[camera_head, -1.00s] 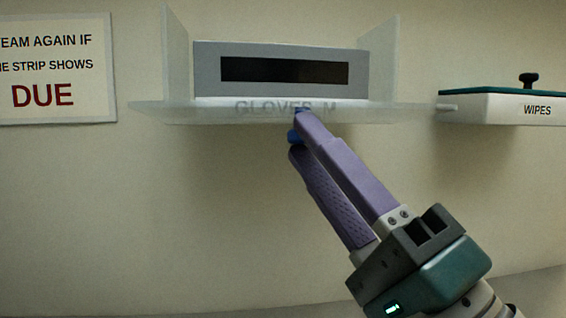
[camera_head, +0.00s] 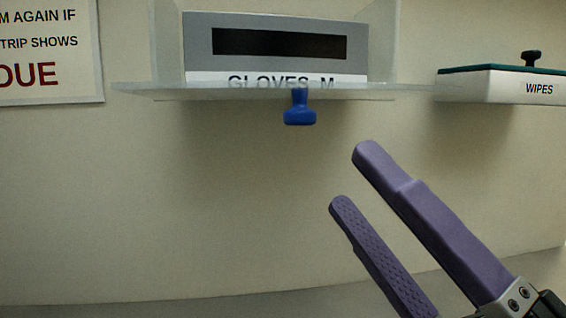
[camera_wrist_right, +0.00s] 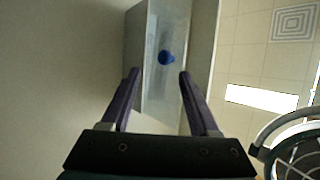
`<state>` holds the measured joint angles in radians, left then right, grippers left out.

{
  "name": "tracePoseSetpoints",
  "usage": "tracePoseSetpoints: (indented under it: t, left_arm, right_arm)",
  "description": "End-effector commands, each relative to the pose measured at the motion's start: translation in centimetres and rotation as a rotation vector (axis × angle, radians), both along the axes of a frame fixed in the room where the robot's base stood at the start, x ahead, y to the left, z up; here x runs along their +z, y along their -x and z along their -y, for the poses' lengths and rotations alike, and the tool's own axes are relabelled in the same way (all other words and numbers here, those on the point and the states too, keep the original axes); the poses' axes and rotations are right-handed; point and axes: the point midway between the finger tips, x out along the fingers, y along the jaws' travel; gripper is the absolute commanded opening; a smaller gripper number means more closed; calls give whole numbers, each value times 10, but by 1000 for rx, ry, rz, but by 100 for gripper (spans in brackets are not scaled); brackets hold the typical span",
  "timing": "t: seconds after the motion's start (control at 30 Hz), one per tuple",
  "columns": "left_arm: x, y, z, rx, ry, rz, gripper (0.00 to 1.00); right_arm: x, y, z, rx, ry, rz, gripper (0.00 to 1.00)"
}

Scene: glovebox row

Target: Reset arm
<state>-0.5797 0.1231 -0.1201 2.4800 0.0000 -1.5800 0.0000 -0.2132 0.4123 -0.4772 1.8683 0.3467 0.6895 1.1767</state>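My right gripper (camera_head: 350,178) has two purple fingers spread apart with nothing between them. It is at the lower right of the head view, below and to the right of a blue knob (camera_head: 300,109). The knob hangs under the clear shelf (camera_head: 180,91) that holds the grey GLOVES M box (camera_head: 200,48). In the right wrist view the open fingers (camera_wrist_right: 158,75) stand either side of the blue knob (camera_wrist_right: 166,58), which is further off. My left gripper is in neither view.
A white WIPES box (camera_head: 485,86) with a teal lid and black knob sits on the wall at right. A sign (camera_head: 45,88) hangs at left. The wall below the shelf is clear. A round wire-grilled thing (camera_wrist_right: 295,150) shows at the lower right of the wrist view.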

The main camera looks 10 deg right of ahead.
Motion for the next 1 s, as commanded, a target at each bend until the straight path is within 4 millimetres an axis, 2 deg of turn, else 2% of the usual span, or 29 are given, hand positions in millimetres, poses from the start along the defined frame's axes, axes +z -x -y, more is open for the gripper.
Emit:
tracePoseSetpoints:
  t: [0.03,0.2,0.53,0.63,0.77,0.9,1.0]
  left_arm:
    - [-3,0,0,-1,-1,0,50]
    - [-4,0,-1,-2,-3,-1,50]
    - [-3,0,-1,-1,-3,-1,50]
    - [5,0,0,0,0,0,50]
    - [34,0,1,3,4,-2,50]
    - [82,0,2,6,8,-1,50]
    - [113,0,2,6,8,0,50]
  right_arm:
    - [-6,6,3,0,1,-2,61]
    - [-12,17,9,0,-2,2,61]
    - [-12,19,9,0,-1,4,61]
    - [-7,16,6,-13,35,-17,61]
    - [4,5,-6,-63,194,-105,61]
    - [9,-5,-17,-133,533,-273,61]
    - [4,-3,-12,-154,800,-402,61]
